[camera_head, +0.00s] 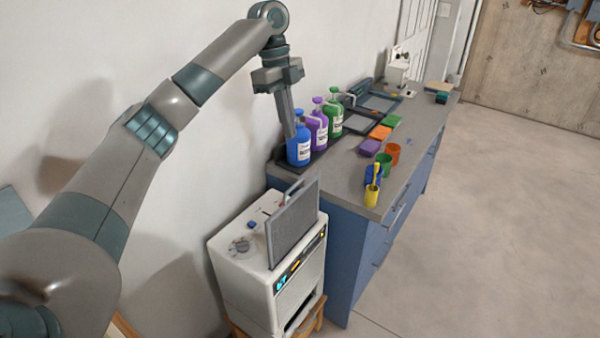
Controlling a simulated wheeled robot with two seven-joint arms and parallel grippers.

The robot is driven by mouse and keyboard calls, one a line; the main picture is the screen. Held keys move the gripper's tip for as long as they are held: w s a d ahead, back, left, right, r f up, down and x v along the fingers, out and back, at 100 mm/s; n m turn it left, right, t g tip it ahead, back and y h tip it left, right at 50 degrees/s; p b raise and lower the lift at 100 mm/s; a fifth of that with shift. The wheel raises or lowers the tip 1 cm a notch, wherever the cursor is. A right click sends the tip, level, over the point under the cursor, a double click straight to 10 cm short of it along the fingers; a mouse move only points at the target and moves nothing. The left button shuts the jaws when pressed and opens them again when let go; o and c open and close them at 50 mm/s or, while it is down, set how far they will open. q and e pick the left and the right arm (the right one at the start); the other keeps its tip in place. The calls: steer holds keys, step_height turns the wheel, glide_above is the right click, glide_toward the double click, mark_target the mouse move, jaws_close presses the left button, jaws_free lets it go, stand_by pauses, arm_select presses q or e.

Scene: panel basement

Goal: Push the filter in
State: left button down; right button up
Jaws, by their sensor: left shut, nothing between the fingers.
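The filter (293,226) is a flat grey framed panel. It stands upright and sticks up well above the top of a white machine (238,262). Its lower edge meets the machine near the top front edge. How deep it sits inside cannot be seen. My left gripper (289,134) points down with its fingers together and nothing between them. It is above and behind the filter in the picture, apart from it, with its tips close to the blue bottle (299,150). Whether the tips touch the bottle cannot be told. My right gripper is out of view.
The machine stands on a wooden stool (315,318) beside a blue cabinet (347,255) with a grey worktop. Purple (317,130) and green (333,116) bottles, coloured cups, sponges and a white microscope (397,72) stand on it. The floor at right is clear.

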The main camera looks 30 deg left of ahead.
mark_target(296, 185)
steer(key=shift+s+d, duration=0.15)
